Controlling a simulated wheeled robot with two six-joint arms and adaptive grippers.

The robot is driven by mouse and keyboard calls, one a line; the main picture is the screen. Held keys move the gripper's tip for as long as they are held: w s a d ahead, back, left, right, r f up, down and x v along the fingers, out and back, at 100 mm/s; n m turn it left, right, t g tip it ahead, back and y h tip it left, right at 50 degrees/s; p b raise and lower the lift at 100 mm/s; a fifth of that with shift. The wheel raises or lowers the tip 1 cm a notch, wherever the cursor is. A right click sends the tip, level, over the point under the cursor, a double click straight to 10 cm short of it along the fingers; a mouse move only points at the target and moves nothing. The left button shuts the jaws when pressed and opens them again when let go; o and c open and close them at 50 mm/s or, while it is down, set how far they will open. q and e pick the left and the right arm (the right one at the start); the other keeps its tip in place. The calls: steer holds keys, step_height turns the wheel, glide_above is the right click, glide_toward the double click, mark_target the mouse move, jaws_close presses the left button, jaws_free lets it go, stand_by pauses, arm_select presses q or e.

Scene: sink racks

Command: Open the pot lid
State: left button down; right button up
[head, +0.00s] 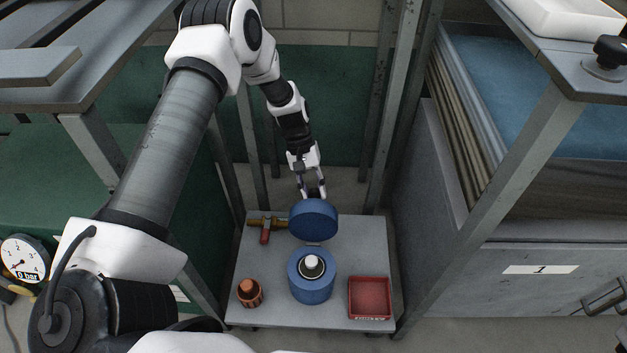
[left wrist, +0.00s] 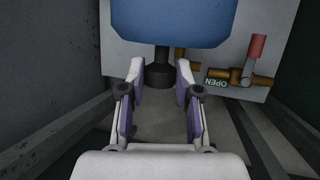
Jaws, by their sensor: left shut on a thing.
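The blue pot (head: 312,288) stands on a grey board. Its blue lid (head: 314,220) is swung up and tilted at the pot's far side, so the pot's mouth is open. A dark canister with a white cap shows inside the pot. My left gripper (head: 313,191) is behind the lid, its fingers around the dark knob (left wrist: 160,76) on the lid. The lid also fills the top of the left wrist view (left wrist: 170,22). My right gripper is not in view.
On the board (head: 345,253) are a red tray (head: 370,297) at right, an orange-brown cup-like thing (head: 250,293) at left, and a brass valve with a red handle (head: 265,235) at the back left. Metal posts (head: 395,100) and a grey cabinet (head: 540,275) flank the space.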

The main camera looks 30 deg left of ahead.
arm_select(q)
steer(key=shift+s+d+r, duration=0.1)
steer(key=shift+s+d, duration=0.05)
steer(key=shift+s, duration=0.1)
steer(key=c, duration=0.8)
jaws_free()
steer(key=v, duration=1.2)
steer(key=shift+w, duration=0.15)
